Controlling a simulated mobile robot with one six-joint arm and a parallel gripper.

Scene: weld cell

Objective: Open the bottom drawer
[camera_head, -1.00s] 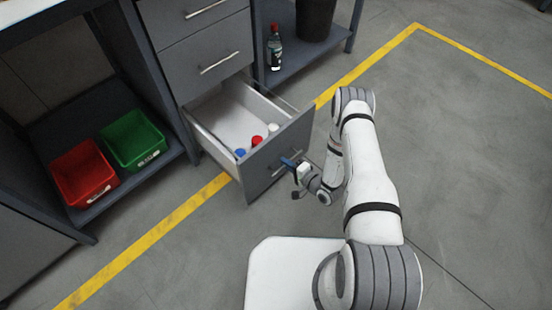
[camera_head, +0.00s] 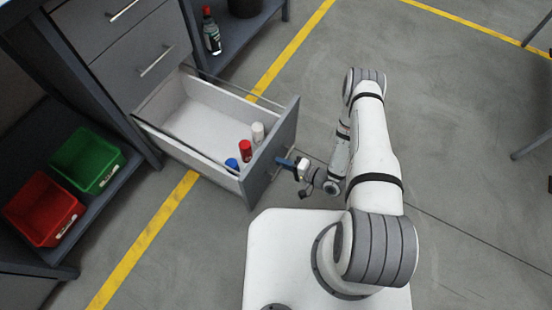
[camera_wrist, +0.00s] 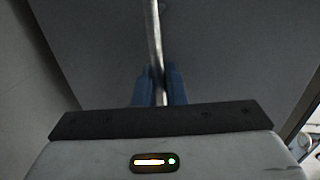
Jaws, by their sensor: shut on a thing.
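The bottom drawer (camera_head: 190,119) stands pulled well out from the grey cabinet in the head view, its white inside showing. Near its front panel (camera_head: 272,150) stand a blue-topped item (camera_head: 232,164), a red can-like item (camera_head: 245,150) and a white one (camera_head: 258,132). My gripper (camera_head: 288,162) is at the outer face of the front panel. In the wrist view its blue fingers (camera_wrist: 159,85) are shut on the metal bar handle (camera_wrist: 154,40), one on each side. In the head view the handle is mostly hidden by the gripper.
Two shut drawers with bar handles (camera_head: 156,61) are above. A green bin (camera_head: 86,158) and a red bin (camera_head: 44,208) sit on a low shelf at left. A bottle (camera_head: 211,32) and a dark bucket (camera_head: 245,6) are on the shelf behind.

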